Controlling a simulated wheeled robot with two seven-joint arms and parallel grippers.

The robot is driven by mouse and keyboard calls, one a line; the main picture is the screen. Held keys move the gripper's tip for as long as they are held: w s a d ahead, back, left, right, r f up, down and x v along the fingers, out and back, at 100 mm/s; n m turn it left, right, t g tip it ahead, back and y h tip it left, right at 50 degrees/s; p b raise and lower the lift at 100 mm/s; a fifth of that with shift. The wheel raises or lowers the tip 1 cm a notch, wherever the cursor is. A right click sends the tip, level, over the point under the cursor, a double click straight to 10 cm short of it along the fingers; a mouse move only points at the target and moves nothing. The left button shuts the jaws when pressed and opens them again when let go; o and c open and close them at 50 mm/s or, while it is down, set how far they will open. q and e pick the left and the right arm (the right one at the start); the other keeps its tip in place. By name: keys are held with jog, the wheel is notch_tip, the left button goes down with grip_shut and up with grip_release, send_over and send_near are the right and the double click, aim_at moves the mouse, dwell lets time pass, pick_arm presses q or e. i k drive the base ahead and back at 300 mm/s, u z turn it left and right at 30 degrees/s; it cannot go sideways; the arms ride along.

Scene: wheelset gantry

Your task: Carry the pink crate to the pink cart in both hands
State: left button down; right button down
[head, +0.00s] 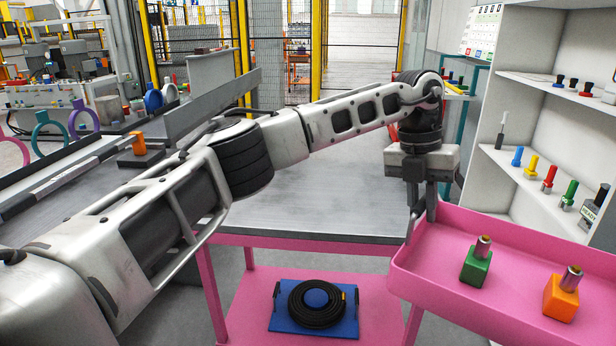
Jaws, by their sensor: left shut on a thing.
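The pink crate (449,302) is a shallow tray at the right, cut off by the right edge of the head view. A green block (476,267) and an orange block (562,297), each with a metal pin on top, stand in it. My left gripper (424,212) points down at the crate's far left corner, shut on its rim. My right gripper is out of view, as is the crate's right side. A pink-framed stand with a grey top (315,215) and a pink lower shelf (250,312) is left of the crate; I cannot tell whether it is the pink cart.
The lower shelf holds a blue board with a black coil (318,304). White shelves (535,95) with small coloured parts rise close behind the crate at right. A grey bench (60,225) with an orange part (138,143) is at left. The stand's grey top looks clear.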

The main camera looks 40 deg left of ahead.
aim_at(372, 195)
jog(key=u, duration=0.45)
jog(key=i, duration=1.55)
jog(key=u, duration=0.55)
